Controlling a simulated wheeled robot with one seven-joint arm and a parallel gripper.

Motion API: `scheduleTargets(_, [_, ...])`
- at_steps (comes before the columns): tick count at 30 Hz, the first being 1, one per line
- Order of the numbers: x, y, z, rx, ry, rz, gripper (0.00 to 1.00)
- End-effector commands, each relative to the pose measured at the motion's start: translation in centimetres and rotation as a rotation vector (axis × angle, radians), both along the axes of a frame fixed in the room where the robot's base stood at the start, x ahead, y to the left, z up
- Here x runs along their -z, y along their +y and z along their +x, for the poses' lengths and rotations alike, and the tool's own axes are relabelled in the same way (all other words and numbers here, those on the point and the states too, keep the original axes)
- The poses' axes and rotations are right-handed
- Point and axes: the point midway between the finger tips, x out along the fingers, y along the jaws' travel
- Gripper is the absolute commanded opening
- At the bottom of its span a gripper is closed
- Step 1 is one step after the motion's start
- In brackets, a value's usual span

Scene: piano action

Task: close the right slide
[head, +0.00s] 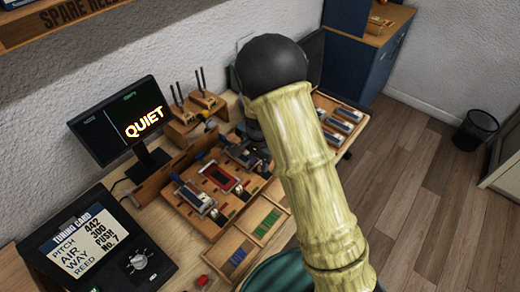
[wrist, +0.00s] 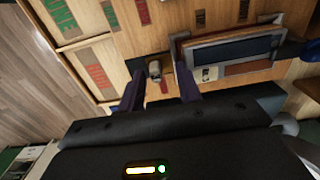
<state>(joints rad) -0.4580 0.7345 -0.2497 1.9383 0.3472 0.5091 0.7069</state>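The right slide (head: 243,156) is the rightmost of three framed slides on the wooden action board in the head view, partly beside my arm. In the wrist view, a metal-framed slide with a dark blue panel (wrist: 238,52) lies right of my fingers; it appears to be the right slide. A small pale knob (wrist: 154,70) shows between and just beyond my fingertips. My gripper (wrist: 158,88) is open, its two dark fingers apart on either side of the knob. I cannot tell whether either finger touches it.
A red-panelled slide (head: 220,178) and a left slide (head: 195,197) sit beside it. A wooden tray (head: 228,240) holds coloured strips in front. A monitor (head: 122,120) reading QUIET and a tuning card box (head: 95,245) stand left. Open floor lies right.

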Motion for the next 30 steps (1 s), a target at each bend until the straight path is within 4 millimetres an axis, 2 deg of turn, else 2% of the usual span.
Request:
scheduleTargets(8, [-3.8, 0.1, 0.1, -0.002, -0.006, 0.002, 0.35])
scheduleTargets(24, [-14.5, 0.0, 0.1, 0.001, -0.006, 0.002, 0.35])
scheduleTargets(30, [-16.9, 0.0, 0.1, 0.001, -0.006, 0.002, 0.35])
